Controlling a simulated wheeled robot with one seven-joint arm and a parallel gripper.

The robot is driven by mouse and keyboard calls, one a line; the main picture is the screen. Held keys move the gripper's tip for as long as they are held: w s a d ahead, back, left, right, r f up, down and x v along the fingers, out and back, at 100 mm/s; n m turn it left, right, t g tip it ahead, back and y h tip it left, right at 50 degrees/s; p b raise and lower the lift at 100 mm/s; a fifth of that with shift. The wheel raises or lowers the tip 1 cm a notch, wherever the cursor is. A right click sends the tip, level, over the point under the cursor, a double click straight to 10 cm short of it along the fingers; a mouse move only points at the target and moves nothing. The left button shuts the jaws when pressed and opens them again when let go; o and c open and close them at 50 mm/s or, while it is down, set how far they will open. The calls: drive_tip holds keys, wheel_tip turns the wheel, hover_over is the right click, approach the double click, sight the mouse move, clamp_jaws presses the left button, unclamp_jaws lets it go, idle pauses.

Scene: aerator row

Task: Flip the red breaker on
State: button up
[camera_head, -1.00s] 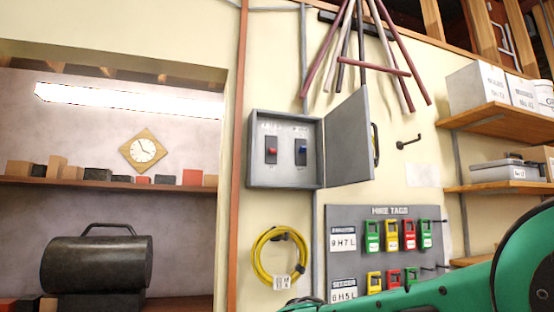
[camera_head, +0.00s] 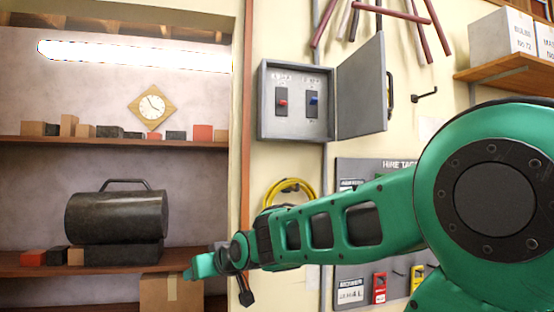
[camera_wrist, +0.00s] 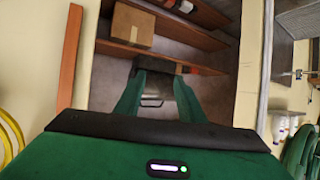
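The red breaker (camera_head: 283,103) is the left switch inside a grey wall box (camera_head: 263,130) in the head view. A blue breaker (camera_head: 314,100) is to its right. The box door (camera_head: 360,90) stands open to the right. The red lever is too small to tell up from down. My gripper (camera_head: 196,268) is below and left of the box, well apart from it, pointing left. In the wrist view my gripper (camera_wrist: 160,78) has its two green fingers spread with nothing held between them. The breakers do not show in the wrist view.
A yellow coiled cable (camera_head: 290,187) hangs below the box, partly behind my arm. A tag board (camera_head: 345,165) is right of it. A brown post (camera_head: 247,160) edges the alcove, where shelves hold a black heater (camera_head: 117,217). A wall hook (camera_head: 424,95) is beside the door.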

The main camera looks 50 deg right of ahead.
drive_tip(key=w+d+r+m+t+h, duration=0.1)
drive_tip(key=d+r+t, duration=0.1)
drive_tip(key=d+r, duration=0.4)
drive_tip(key=w+d+r+t+h, duration=0.15)
drive_tip(key=d+r, duration=0.25)
drive_tip(key=r, duration=0.4)
drive_tip(key=m+t+h, duration=0.4)
drive_tip(key=t+h, duration=0.3)
drive_tip(key=h, duration=0.3)
approach(283, 104)
drive_tip(key=x, duration=0.9)
drive_tip(key=shift+d, duration=0.1)
